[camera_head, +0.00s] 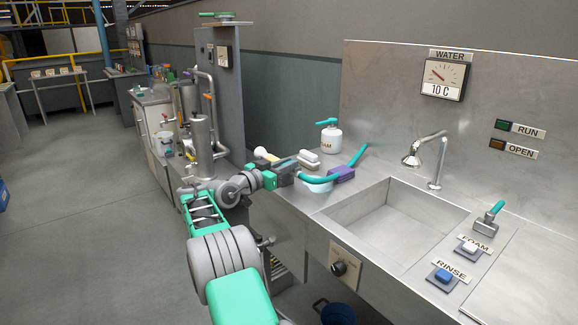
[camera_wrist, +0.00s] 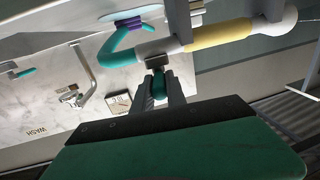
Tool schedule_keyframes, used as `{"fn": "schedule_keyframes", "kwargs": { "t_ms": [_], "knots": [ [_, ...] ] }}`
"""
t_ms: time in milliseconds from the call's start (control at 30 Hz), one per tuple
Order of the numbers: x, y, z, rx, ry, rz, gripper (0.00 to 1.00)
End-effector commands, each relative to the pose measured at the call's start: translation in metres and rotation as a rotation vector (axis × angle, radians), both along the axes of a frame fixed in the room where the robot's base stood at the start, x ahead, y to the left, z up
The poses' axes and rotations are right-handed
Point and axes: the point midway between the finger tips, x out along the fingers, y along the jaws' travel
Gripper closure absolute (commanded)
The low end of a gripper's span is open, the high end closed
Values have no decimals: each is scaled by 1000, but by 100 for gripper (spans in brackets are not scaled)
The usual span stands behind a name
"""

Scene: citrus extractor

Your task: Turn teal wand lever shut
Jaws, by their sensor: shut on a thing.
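The spray wand shows in the wrist view, with a grey valve body (camera_wrist: 165,46), a yellow grip (camera_wrist: 222,35) and a teal hose (camera_wrist: 120,50) curving off its left end. The teal wand lever (camera_wrist: 159,84) sits below the valve body, between the fingertips of my gripper (camera_wrist: 160,90), which is shut on it. In the head view my gripper (camera_head: 284,171) is at the wand, left of the sink. The yellow grip (camera_head: 264,154) points away to the left there. The lever is mostly hidden there by my gripper.
The teal hose (camera_head: 318,180) runs through a purple block (camera_head: 342,174) on the counter's left part. A white foam bottle (camera_head: 331,138) and white brushes or blocks (camera_head: 308,158) stand behind. The sink (camera_head: 395,216) is empty. Another teal lever (camera_head: 497,208) stands right of it.

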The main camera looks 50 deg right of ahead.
Motion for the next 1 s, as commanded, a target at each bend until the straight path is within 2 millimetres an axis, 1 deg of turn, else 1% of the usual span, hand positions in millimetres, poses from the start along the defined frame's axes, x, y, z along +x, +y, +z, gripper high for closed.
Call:
{"fn": "schedule_keyframes", "kwargs": {
  "t_ms": [200,400,967,1000],
  "knots": [
    [3,-1,-1,4,5,-84,100],
    [4,-2,-2,4,6,-130,100],
    [3,-3,-3,3,7,-152,100],
    [3,-3,-3,3,7,-152,81]
  ]
}}
